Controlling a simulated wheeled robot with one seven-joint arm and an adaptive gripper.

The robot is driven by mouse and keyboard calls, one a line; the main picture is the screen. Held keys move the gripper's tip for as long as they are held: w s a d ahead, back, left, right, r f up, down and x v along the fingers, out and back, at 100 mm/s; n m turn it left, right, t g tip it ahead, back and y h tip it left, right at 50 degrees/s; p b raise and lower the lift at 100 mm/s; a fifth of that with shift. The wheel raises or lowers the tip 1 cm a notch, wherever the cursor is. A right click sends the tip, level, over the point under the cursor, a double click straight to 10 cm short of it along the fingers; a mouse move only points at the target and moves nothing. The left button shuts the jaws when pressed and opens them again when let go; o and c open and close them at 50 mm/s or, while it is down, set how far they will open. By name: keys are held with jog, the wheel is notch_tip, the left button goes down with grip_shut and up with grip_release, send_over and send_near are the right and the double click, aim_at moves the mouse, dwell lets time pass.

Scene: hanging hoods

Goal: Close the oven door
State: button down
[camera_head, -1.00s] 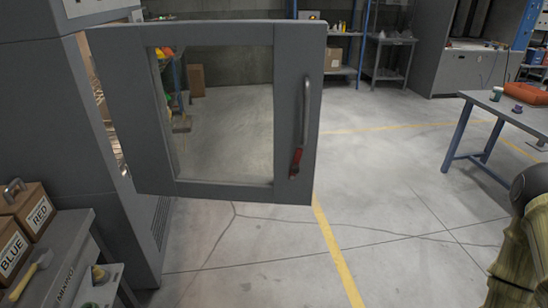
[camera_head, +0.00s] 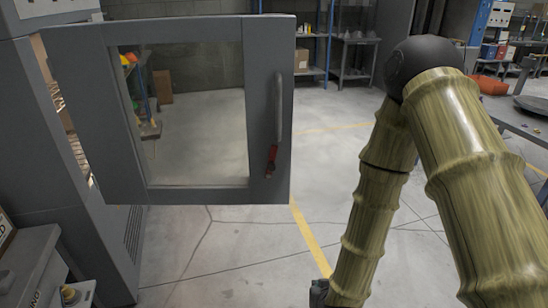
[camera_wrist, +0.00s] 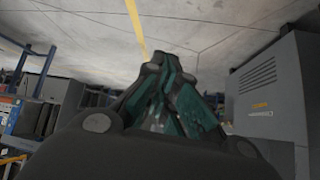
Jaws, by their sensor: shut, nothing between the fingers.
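The oven door (camera_head: 76,110) stands swung open from the grey oven (camera_head: 108,235) at the left. It is a grey frame around a clear window. A vertical metal handle (camera_head: 279,108) sits on its right side, with a red piece (camera_head: 271,160) at the handle's lower end. My gripper (camera_head: 319,292) is at the bottom of the head view, mostly hidden or cut off below my arm. It is lower than the door and right of it, apart from the handle. In the wrist view my gripper's fingers (camera_wrist: 168,78) are together and empty.
A grey cabinet with a vent (camera_wrist: 265,85) shows at the right in the wrist view. A grey bench (camera_head: 30,262) stands at the lower left and a table (camera_head: 520,122) at the right. Open concrete floor with a yellow line (camera_head: 305,235) lies between.

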jog(key=w+a+r+t+b, duration=0.1)
jog(key=w+a+r+t, duration=0.15)
jog(key=w+r, duration=0.35)
jog(key=w+a+r+t, duration=0.2)
jog(key=w+a+r, duration=0.15)
jog(key=r, duration=0.45)
jog(key=t+b, duration=0.1)
jog(key=t, duration=0.4)
send_near(276, 148)
jog(key=w+p, duration=0.1)
jog(key=w, duration=0.2)
jog(key=w+p, duration=0.1)
jog(key=w, duration=0.3)
jog(key=shift+a+r, duration=0.15)
jog(key=shift+r, duration=0.05)
